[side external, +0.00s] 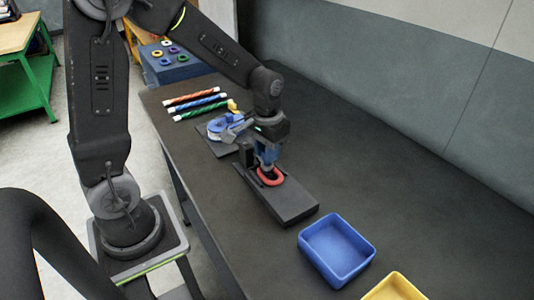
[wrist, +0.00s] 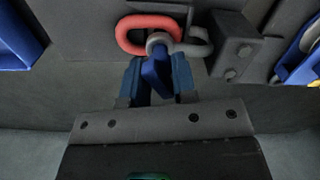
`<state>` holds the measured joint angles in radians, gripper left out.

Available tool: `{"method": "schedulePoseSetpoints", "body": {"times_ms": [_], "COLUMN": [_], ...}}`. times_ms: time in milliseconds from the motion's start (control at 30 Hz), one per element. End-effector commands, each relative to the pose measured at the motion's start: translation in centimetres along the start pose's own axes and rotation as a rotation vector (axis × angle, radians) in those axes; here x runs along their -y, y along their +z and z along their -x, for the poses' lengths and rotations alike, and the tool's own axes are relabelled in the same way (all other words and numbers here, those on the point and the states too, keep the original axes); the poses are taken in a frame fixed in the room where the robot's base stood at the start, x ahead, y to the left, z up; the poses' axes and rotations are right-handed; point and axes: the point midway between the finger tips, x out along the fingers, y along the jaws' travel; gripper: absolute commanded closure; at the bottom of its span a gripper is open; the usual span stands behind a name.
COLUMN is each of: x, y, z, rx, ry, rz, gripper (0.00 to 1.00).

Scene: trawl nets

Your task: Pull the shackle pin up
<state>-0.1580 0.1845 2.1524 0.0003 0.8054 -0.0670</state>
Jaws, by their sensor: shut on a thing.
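My gripper (side external: 267,162) points down over the dark base plate (side external: 292,205). In the wrist view its two blue fingers (wrist: 157,68) are shut on the blue shackle pin (wrist: 154,78), one finger on each side. The grey shackle (wrist: 197,45) and a red ring (wrist: 130,36) lie at the fingertips. The red ring also shows in the side view (side external: 271,178), just below my gripper on the plate. A grey round part sits where ring, shackle and pin meet. How far the pin sits in the shackle is hidden.
A dark bolted bracket (wrist: 238,47) stands beside the shackle. A blue tray (side external: 337,248) and a yellow tray (side external: 397,288) stand near the front. A blue and white reel (side external: 217,128) and several coloured rods (side external: 196,103) lie behind. The table's right side is clear.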

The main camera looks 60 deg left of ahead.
Motion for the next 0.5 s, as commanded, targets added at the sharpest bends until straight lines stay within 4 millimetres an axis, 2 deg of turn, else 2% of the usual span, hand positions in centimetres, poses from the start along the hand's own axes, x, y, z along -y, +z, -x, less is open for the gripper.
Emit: {"method": "schedulePoseSetpoints", "body": {"times_ms": [33,133,433,467,500], "x": [0.0,0.0,0.0,0.0,0.0], "y": [-0.1,-0.1,-0.1,-0.1,-0.1], "z": [1.0,2.0,2.5,2.5,2.5], "rx": [-0.007,-0.004,-0.005,-0.006,-0.006], "ry": [0.001,0.001,0.001,0.001,0.001], "rz": [0.000,0.000,0.001,0.001,0.001], "gripper": [1.00,1.00,1.00,0.72,0.68]}}
